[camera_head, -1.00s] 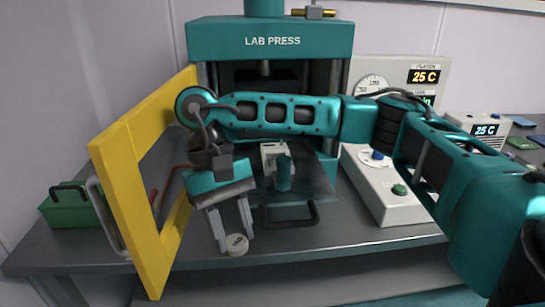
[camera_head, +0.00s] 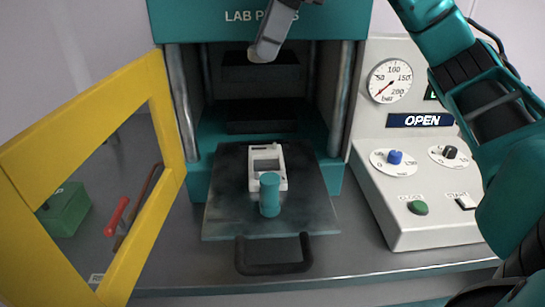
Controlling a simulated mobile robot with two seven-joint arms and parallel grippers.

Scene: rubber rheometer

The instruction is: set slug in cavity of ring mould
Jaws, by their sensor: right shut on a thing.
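My right gripper (camera_head: 266,48) reaches in from the top of the view, in front of the press. It is shut on the slug (camera_head: 258,58), a small pale disc at its fingertips, held high above the tray. A pale block with a rectangular opening (camera_head: 284,180), which looks like the ring mould, lies on the dark pull-out tray (camera_head: 228,212). A teal cylinder (camera_head: 270,198) stands at the block's near end and hides part of it. I cannot see into a round cavity. My left gripper is out of view.
The lab press (camera_head: 165,20) stands behind the tray, its chamber open. A yellow guard frame (camera_head: 168,125) swings out at the left. A tray handle (camera_head: 274,268) juts forward. The control panel (camera_head: 420,225) stands at the right, its display reading OPEN. A green box (camera_head: 65,210) sits left.

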